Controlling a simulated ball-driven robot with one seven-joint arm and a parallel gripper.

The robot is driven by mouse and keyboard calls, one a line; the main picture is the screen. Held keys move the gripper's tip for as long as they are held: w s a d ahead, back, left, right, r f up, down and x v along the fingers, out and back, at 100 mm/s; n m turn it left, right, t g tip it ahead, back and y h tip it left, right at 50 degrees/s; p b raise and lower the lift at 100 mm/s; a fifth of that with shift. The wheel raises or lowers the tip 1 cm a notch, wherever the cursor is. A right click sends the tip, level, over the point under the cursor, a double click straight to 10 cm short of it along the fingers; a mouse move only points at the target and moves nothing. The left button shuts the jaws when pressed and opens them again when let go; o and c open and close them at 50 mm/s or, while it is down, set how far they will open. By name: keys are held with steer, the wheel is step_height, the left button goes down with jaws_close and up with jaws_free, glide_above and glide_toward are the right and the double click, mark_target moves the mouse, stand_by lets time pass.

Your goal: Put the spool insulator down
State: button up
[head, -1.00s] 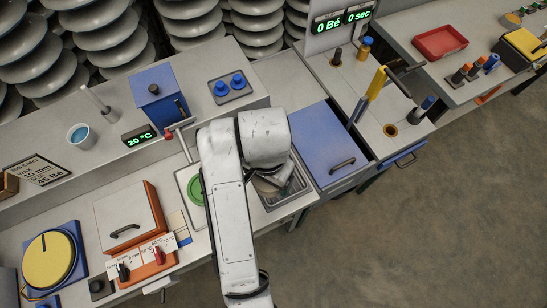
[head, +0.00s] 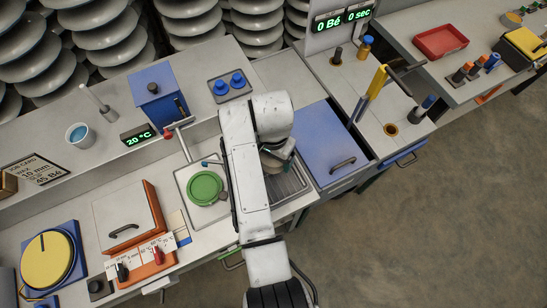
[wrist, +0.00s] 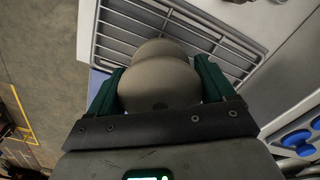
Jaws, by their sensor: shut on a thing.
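The spool insulator (wrist: 158,85) is a smooth grey-beige rounded body with a narrower far end. In the wrist view my gripper (wrist: 160,72) is shut on it, one green finger on each side. The insulator is over the slatted metal rack (wrist: 215,42). I cannot tell whether it touches the slats. In the head view my arm hides most of the gripper and insulator. A small part of the insulator (head: 273,162) shows beside the arm, above the rack (head: 291,185).
A green round disc (head: 205,188) in a pale basin is left of my arm. A blue lidded box (head: 323,145) stands right of the rack. The floor at right is clear.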

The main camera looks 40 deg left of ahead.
steer(key=shift+w+a+f+b, duration=0.2)
steer(key=shift+w+f+b, duration=0.15)
steer(key=shift+f, duration=0.3)
step_height(320, 180, down, 3)
steer(key=b, duration=0.3)
steer(key=shift+r, duration=0.15)
steer(key=o, duration=1.4)
steer(key=shift+c, duration=0.2)
